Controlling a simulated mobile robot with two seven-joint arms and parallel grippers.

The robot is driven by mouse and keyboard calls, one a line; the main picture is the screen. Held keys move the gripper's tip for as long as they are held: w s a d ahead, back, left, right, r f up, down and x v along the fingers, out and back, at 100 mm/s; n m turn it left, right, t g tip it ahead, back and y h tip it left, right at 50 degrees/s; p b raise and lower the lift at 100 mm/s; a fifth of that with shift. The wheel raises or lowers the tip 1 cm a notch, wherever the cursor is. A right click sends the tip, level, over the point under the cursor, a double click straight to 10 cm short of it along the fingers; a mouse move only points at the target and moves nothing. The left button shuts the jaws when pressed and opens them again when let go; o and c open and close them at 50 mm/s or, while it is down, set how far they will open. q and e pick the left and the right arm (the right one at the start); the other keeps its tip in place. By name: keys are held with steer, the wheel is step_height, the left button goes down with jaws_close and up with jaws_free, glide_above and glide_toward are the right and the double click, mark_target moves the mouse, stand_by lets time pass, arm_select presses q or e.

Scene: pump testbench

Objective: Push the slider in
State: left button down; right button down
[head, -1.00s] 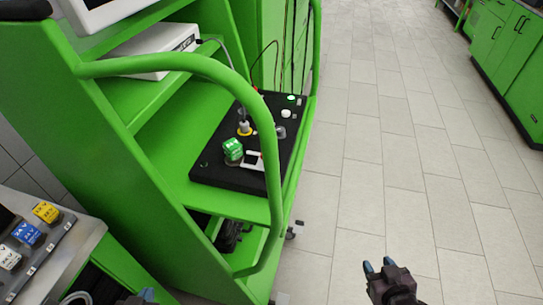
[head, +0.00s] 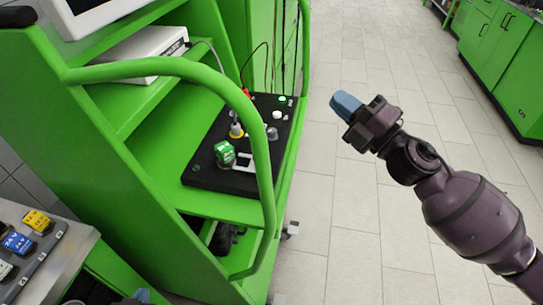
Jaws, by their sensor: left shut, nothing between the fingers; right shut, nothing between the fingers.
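A black panel (head: 200,182) lies on the green cart's shelf. A pale, frame-like part (head: 246,163), which looks like the slider, sits near its front right edge, beside a green cube (head: 225,153). The green rail partly hides this side of the panel; how far the slider stands out is hard to tell. My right gripper (head: 346,104) is shut and empty, raised right of the cart and its rail, clear of the panel. Only a blue tip of my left gripper (head: 142,295) shows at the bottom edge; it is shut, with the rest out of frame.
A curved green rail (head: 262,150) runs between my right gripper and the panel. A bench (head: 70,252) with coloured blocks is at lower left. The tiled floor (head: 340,230) to the right is clear.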

steer(key=s+a+r+n+g+y, duration=0.2)
steer(key=s+a+n+g, duration=0.25)
steer(key=n+g, duration=0.75)
step_height(320, 180, down, 9)
steer(key=s+d+n+t+h, duration=0.1)
steer(key=d+n+h, duration=0.1)
steer(key=n+h, duration=0.5)
steer(key=shift+s+n, duration=0.2)
steer(key=shift+n, duration=1)
steer(key=x, duration=0.8)
steer(key=r+p+x, duration=0.1)
steer(key=x, duration=0.2)
steer(key=shift+w+a+f, duration=0.15)
steer(key=shift+w+a, duration=0.3)
steer(key=shift+a, duration=0.2)
steer(key=shift+w+a+f, duration=0.2)
steer(key=shift+w+a, duration=0.2)
steer(key=shift+a, duration=0.35)
